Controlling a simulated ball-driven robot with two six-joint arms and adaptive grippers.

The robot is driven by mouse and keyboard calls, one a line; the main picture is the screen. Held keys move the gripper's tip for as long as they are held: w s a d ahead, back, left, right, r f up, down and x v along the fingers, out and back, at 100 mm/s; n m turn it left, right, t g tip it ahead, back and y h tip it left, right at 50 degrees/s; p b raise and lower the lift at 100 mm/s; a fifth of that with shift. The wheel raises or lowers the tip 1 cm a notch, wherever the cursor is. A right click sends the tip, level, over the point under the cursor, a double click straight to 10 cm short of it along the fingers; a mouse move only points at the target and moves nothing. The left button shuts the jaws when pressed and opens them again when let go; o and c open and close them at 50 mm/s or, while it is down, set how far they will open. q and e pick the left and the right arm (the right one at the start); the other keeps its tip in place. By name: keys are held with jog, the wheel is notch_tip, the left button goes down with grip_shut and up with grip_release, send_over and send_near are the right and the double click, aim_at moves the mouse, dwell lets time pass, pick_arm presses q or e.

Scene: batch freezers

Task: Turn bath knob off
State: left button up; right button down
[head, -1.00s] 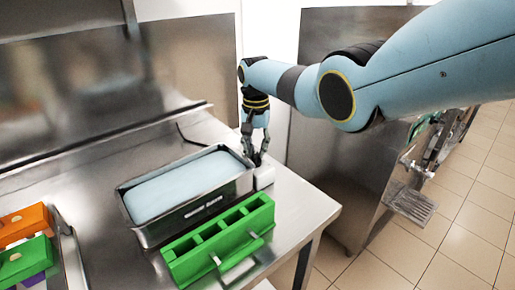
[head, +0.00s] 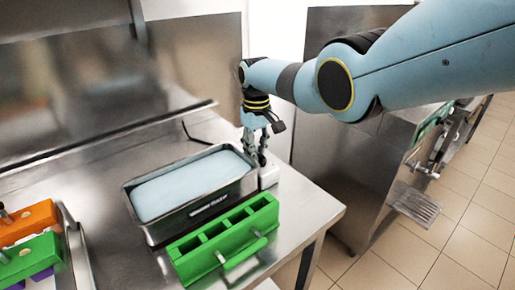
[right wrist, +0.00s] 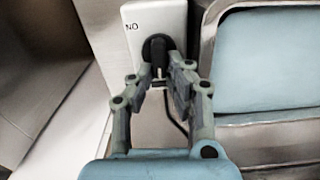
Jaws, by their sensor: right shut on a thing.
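The bath (head: 165,229) is a steel tub filled with pale blue liquid, standing on the steel table. At its right end is a white control box (head: 268,178), which also shows in the right wrist view (right wrist: 140,22) with the letters "NO". The black round bath knob (right wrist: 157,50) is on that box. My right gripper (head: 258,163) points down at the box. In the right wrist view its fingers (right wrist: 160,76) are shut on the knob, which they partly cover. The knob is too small to make out in the head view. My left gripper is not in view.
A green mould with a handle (head: 222,240) lies just in front of the bath. Orange (head: 28,222) and green (head: 30,262) moulds are at the far left. A black cord (head: 190,134) runs behind the bath. The table's right edge is close to the box.

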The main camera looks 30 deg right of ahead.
jog(key=shift+a+n, duration=0.1)
jog(key=shift+n, duration=0.4)
jog(key=c, duration=1.3)
grip_release()
